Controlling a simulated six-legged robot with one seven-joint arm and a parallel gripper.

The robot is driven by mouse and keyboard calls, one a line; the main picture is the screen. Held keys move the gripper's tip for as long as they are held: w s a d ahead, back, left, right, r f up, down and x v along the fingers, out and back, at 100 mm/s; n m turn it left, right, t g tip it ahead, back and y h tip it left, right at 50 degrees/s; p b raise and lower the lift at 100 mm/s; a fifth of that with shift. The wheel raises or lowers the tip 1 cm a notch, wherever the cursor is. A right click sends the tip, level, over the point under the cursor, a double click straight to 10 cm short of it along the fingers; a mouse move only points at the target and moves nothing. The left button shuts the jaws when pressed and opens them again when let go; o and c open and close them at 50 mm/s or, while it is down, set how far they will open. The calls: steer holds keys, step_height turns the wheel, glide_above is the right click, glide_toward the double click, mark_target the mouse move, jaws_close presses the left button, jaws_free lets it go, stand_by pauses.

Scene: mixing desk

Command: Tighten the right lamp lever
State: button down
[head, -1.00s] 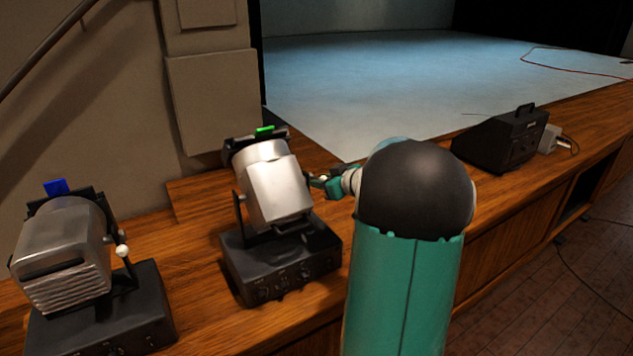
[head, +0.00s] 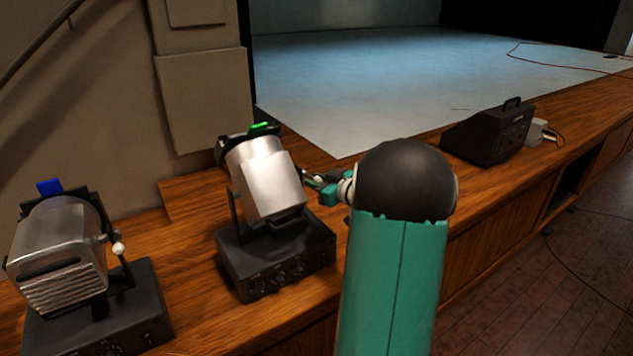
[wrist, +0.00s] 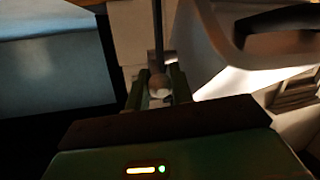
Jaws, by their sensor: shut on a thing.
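The right lamp (head: 268,182) is a silver housing with a green tab on top, tilted in a yoke on a black base box (head: 275,262). My gripper (head: 318,181) is at the right side of this lamp. The lamp housing (wrist: 215,50) fills the upper right of the wrist view. In the head view the lever is mostly hidden by the fingers.
A left lamp (head: 62,255) with a blue tab and its own white-knobbed lever (head: 118,248) stands at the lower left. A black speaker-like box (head: 488,134) stands farther right on the wooden ledge (head: 185,205). The pale stage floor (head: 400,75) lies behind.

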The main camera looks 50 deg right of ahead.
steer(key=shift+a, duration=0.1)
steer(key=c, duration=1.2)
jaws_free()
steer(key=shift+w, duration=0.1)
steer(key=shift+c, duration=0.2)
steer(key=s+r, duration=0.2)
steer(key=s, duration=1.1)
steer(key=shift+s+a+r, duration=0.35)
